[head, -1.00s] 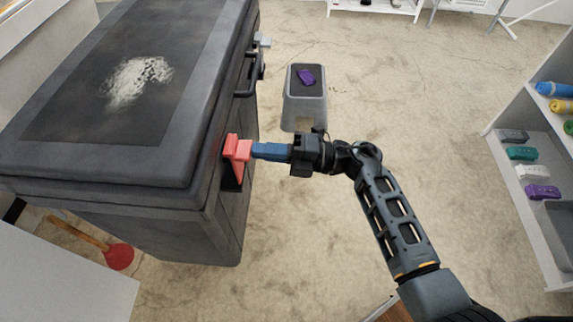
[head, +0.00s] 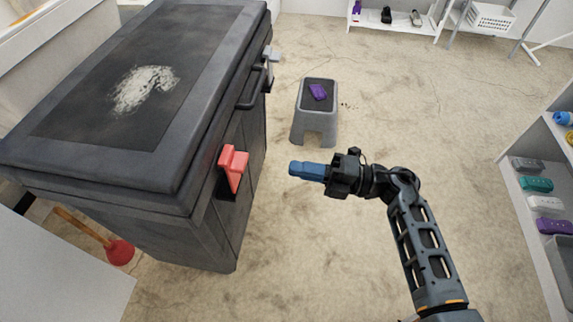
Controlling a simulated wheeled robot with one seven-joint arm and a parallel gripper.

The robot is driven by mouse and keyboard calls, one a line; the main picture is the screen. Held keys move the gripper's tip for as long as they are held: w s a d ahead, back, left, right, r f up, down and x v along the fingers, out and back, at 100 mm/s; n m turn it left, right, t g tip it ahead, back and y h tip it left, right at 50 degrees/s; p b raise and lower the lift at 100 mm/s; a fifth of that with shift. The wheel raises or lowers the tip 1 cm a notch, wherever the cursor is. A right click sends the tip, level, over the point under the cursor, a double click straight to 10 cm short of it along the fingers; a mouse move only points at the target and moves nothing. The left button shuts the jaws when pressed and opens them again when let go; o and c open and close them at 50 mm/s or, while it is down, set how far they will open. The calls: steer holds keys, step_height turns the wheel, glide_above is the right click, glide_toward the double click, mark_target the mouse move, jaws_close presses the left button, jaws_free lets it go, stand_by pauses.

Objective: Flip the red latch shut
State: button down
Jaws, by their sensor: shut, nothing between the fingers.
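The red latch (head: 233,167) is mounted on the side of a dark grey chest (head: 215,225), just below its lid. Whether the latch is fully closed I cannot tell from this angle. My gripper (head: 293,168) has blue fingers that are shut with nothing between them. It points left toward the latch and is apart from it, with a clear gap of floor showing between.
A dark handle (head: 250,90) and a light grey latch (head: 270,53) are farther along the same side. A grey stool (head: 318,120) with a purple object stands beyond my gripper. Shelves (head: 535,195) are at right. A plunger (head: 119,251) lies at lower left.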

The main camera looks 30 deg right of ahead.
steer(key=v, duration=0.4)
steer(key=shift+s+d+r, duration=0.25)
steer(key=shift+d, duration=0.1)
steer(key=s+a+r+m+t+h+p, duration=0.1)
steer(key=s+r+m+h+p, duration=0.5)
steer(key=s+r+m, duration=0.5)
steer(key=s+a+r+m+t+h+p, duration=0.1)
steer(key=s+r+m+h+p, duration=0.4)
steer(key=s+m, duration=1.2)
step_height(320, 180, up, 7)
steer(key=s+t+h, duration=0.1)
steer(key=s+h, duration=0.1)
steer(key=h, duration=0.2)
steer(key=shift+s+a+m+t+p, duration=0.25)
steer(key=shift+a+m+t+p, duration=0.05)
steer(key=shift+a+m+p, duration=0.1)
